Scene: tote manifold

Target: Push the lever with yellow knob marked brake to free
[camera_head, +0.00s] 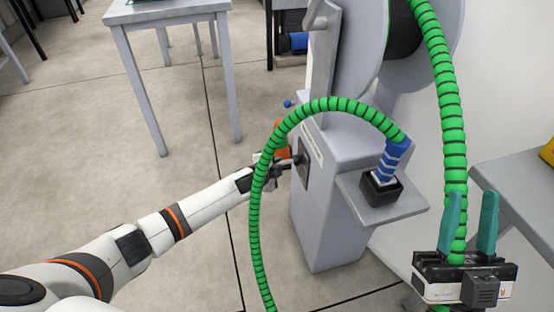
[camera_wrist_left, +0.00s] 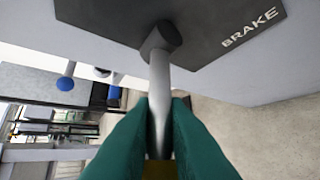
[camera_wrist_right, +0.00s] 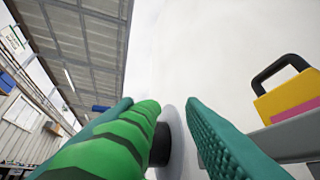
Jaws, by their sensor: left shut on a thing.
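The brake lever has a grey metal shaft (camera_wrist_left: 160,85) that comes out of a dark pivot on a dark plate marked BRAKE (camera_wrist_left: 205,25). The plate is on the side of the grey machine pedestal (camera_head: 335,220). My left gripper (camera_wrist_left: 158,125) is shut on the shaft, one teal finger on each side. A bit of the yellow knob (camera_wrist_left: 158,170) shows at the bottom edge, between the fingers. In the head view, the green hose partly hides my left gripper (camera_head: 285,170). My right gripper (camera_head: 474,225) is open, its teal fingers apart, far from the lever.
A green ribbed hose (camera_head: 252,215) arches in front of my left wrist to a blue end in a black socket (camera_head: 381,188) on a shelf. Another green hose (camera_head: 447,85) hangs by my right gripper. A grey table (camera_head: 520,175) stands at right, a workbench (camera_head: 165,12) at back left.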

